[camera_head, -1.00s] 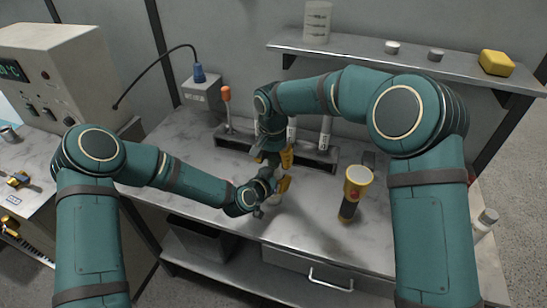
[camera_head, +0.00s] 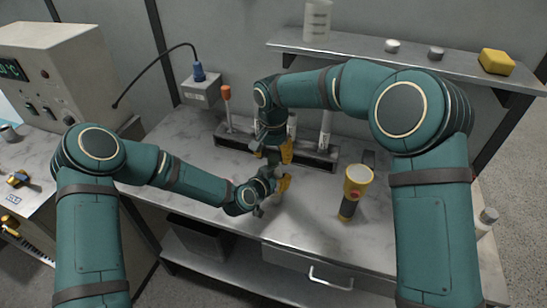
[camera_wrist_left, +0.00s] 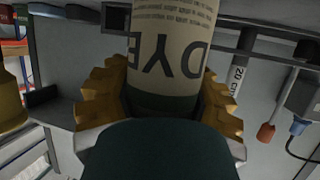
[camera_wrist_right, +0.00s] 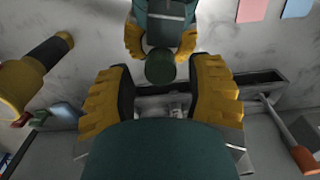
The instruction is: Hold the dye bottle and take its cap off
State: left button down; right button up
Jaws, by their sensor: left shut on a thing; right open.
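The dye bottle (camera_wrist_left: 172,45), pale with dark "DYE" lettering and a dark green band, stands between the yellow fingers of my left gripper (camera_wrist_left: 165,95), which is shut on it. The lettering looks upside down in the left wrist view. In the head view my left gripper (camera_head: 272,184) is over the worktop, and the bottle is mostly hidden. My right gripper (camera_head: 274,152) is just above it, pointing down, open and empty. In the right wrist view a dark green round top, seemingly the cap (camera_wrist_right: 160,68), lies between and beyond my right fingers (camera_wrist_right: 162,80).
A yellow and black torch-like object (camera_head: 356,188) stands on the worktop to the right. A dark rack (camera_head: 318,158) with an orange-handled tool (camera_head: 226,95) is behind the grippers. A wall shelf (camera_head: 390,62) carries a beaker, small caps and a yellow block. The worktop's front right is clear.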

jog(key=shift+r, duration=1.55)
pick_arm(q)
jog(key=shift+c, duration=1.5)
grip_release()
